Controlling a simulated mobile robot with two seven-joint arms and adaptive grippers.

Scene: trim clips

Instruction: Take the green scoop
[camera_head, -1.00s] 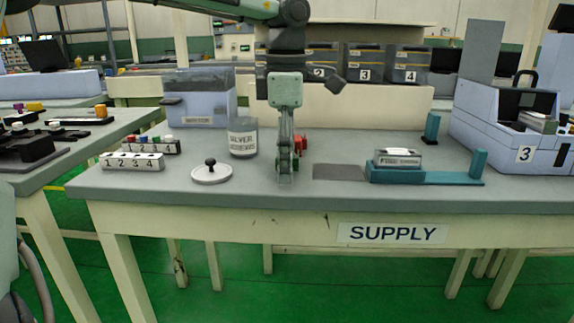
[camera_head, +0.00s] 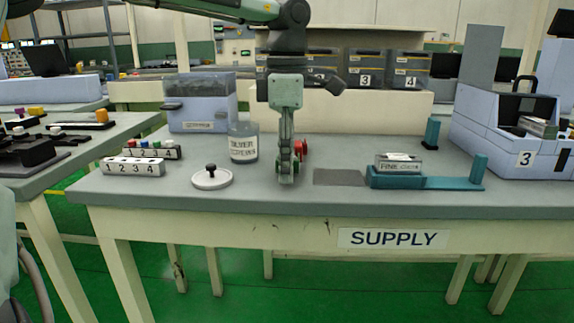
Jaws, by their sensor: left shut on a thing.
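My left gripper (camera_head: 287,176) points straight down over the middle of the supply table (camera_head: 400,198), with its fingers closed. Small green parts of the green scoop (camera_head: 297,167) show on both sides of the fingertips. The fingers hide most of the scoop, so its shape and any gap to the tabletop cannot be told. A red object (camera_head: 302,149) stands just behind and right of the fingers, partly hidden. My right gripper is not in view.
A labelled jar (camera_head: 243,147) and a white lid with a black knob (camera_head: 212,178) stand left of the gripper. Farther left are numbered white racks (camera_head: 133,168). To the right lie a dark grey patch (camera_head: 339,177), a teal fixture (camera_head: 452,183) and a blue bin (camera_head: 500,135).

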